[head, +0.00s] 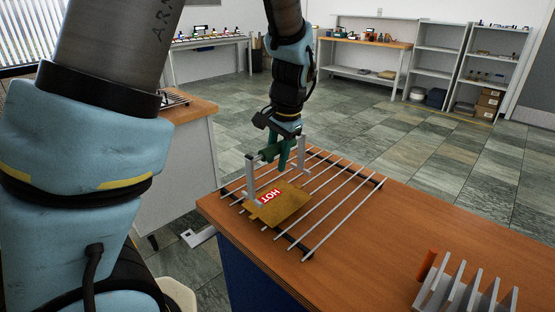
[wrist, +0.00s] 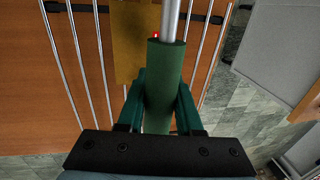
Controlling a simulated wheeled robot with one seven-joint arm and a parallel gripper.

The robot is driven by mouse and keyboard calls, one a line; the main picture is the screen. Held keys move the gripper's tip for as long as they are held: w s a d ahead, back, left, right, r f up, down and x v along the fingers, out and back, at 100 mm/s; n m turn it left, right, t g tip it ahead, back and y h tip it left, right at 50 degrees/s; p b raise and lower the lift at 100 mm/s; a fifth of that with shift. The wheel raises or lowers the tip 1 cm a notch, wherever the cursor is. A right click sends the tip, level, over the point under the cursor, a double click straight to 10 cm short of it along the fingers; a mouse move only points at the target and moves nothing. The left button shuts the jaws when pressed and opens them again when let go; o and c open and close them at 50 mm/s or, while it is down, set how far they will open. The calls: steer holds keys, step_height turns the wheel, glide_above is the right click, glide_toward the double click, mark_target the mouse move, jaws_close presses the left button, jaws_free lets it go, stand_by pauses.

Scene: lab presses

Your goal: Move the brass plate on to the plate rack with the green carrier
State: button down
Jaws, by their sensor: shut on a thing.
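My gripper (head: 284,152) is shut on the green handle of the carrier (head: 268,153), above the rack. In the wrist view the green fingers of my gripper (wrist: 162,90) lie on both sides of the green handle (wrist: 165,75). The carrier's grey arms reach down toward the brass plate (head: 285,208), which bears a red HOT label. The brass plate also shows in the wrist view (wrist: 130,45), partly hidden by the handle. The plate lies flat over the rods of the plate rack (head: 340,208); I cannot tell whether it rests on them or hangs just above.
The rack stands on a wooden-topped bench (head: 395,230). A grey slotted stand (head: 465,295) and an orange cylinder (head: 426,265) are at the bench's near right. Another bench (head: 190,110) stands at left behind my arm.

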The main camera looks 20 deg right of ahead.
steer(key=shift+r, duration=0.15)
steer(key=b, duration=0.2)
glide_above(277, 199)
steer(key=shift+s+f, duration=0.1)
steer(key=shift+f, duration=2.2)
steer(key=shift+f, duration=0.65)
stand_by(0.7)
steer(key=shift+r, duration=0.15)
steer(key=shift+r+p, duration=2.3)
steer(key=shift+r, duration=0.15)
